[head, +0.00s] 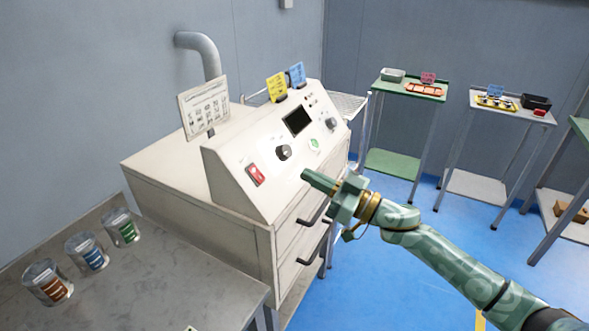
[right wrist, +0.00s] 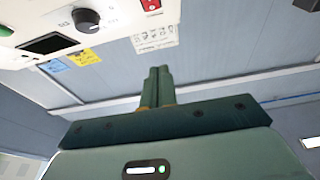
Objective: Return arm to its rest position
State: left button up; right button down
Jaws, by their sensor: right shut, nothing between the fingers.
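My right arm comes in from the lower right in the head view. Its green gripper (head: 306,174) points left, in front of the sloped panel of the cream coil winder (head: 240,190). In the right wrist view the two fingers of this gripper (right wrist: 158,72) lie together with nothing between them. The panel carries a red switch (head: 256,174), a black knob (head: 284,152), a dark screen (head: 297,120), a green button (head: 314,144) and a second knob (head: 331,123). Whether the fingertips touch the panel cannot be told; they appear apart from it. My left gripper is not in view.
A grey table (head: 150,290) at the lower left holds jars with brown (head: 48,284), blue (head: 87,252) and green (head: 122,227) coils. A green cart (head: 425,92) and a white cart (head: 485,185) stand at the back right. Blue floor (head: 395,290) lies open below the arm.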

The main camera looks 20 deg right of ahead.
jog(key=shift+s+d, duration=0.35)
jog(key=shift+s, duration=0.1)
